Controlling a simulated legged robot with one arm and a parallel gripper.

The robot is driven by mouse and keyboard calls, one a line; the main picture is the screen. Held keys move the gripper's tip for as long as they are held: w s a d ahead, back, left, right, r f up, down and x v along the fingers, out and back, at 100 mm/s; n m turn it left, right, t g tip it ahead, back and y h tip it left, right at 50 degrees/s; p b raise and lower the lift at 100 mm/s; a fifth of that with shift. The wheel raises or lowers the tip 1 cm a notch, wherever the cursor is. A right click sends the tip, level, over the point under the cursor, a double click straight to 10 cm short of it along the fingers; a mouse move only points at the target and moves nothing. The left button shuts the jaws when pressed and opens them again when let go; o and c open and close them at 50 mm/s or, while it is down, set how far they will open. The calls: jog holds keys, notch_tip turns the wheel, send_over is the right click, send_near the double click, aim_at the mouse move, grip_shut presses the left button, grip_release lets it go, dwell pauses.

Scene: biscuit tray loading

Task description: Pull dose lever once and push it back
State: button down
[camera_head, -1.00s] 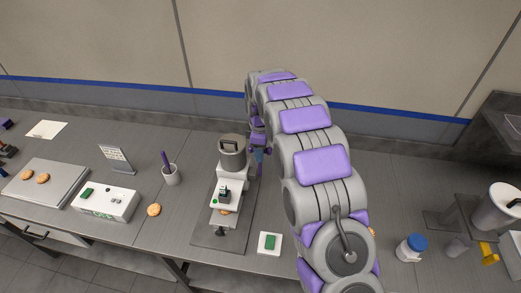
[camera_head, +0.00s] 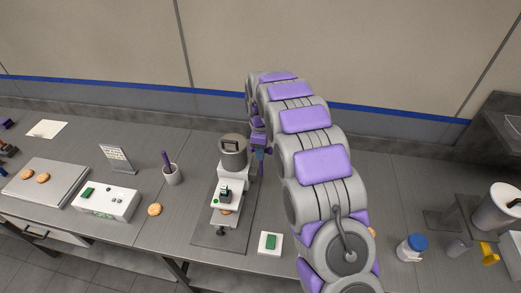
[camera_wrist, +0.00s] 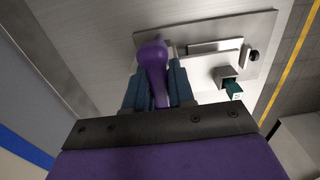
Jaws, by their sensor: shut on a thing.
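The dispenser (camera_head: 229,176) stands on a grey base plate on the bench, with a grey round hopper on top and a white body. Its dose lever (camera_wrist: 152,58) is purple with a rounded end and shows in the wrist view. My gripper (camera_wrist: 158,82) is shut on the lever, one dark blue-grey finger on each side of it. In the head view my gripper (camera_head: 261,154) is at the right side of the dispenser, small and partly hidden by my arm. The lever cannot be made out clearly there.
A biscuit (camera_head: 154,210) lies left of the dispenser, by a white control box (camera_head: 107,205) and a cup (camera_head: 172,175). A tray (camera_head: 60,183) with biscuits is at far left. A white pad with a green button (camera_head: 270,243) sits in front; a blue-lidded jar (camera_head: 411,248) stands right.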

jog(key=shift+s, duration=0.1)
jog(key=s+a+f+t+h+b, duration=0.1)
jog(key=s+f+t+b, duration=0.4)
jog(key=s, duration=0.6)
jog(key=shift+s+a+f+t, duration=0.45)
jog(key=shift+f+t, duration=0.15)
jog(key=shift+f, duration=0.1)
dwell(0.4)
jog(key=shift+s+d+f, duration=0.1)
jog(key=shift+f, duration=0.05)
jog(key=c, duration=1.1)
grip_release()
jog(key=shift+o, duration=0.3)
jog(key=shift+a, duration=0.2)
jog(key=shift+w, duration=0.25)
